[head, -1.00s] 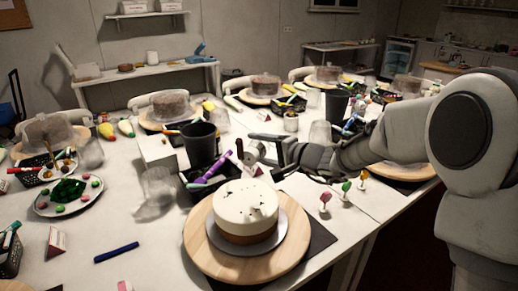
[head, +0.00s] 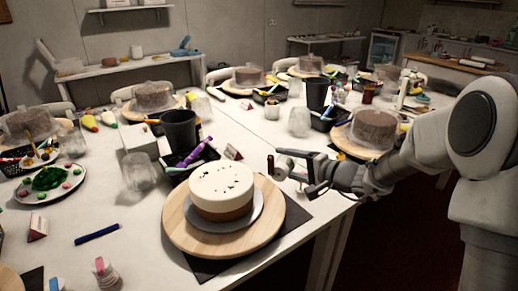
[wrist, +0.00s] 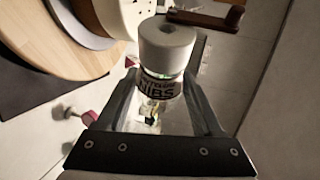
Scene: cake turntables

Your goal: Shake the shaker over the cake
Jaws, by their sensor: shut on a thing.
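The cake (head: 222,188) is white on top with a brown lower band and dark flecks on its top. It sits on a grey board (head: 257,212) on a round wooden turntable (head: 180,225). My gripper (head: 292,172) is right of the cake, apart from it. In the wrist view my fingers (wrist: 158,100) are shut on the shaker (wrist: 164,62), a clear jar with a white cap and a label ending in "NIBS". The cake's edge (wrist: 118,15) shows at the upper left there. The shaker is small and partly hidden by the fingers in the head view.
A black cup (head: 180,130) and a dark tray with purple pens (head: 195,152) stand behind the cake. A blue marker (head: 97,234) lies at the left. Pink-marked bottles (head: 105,271) stand at the front. Pink lollipops (wrist: 88,117) show near my gripper.

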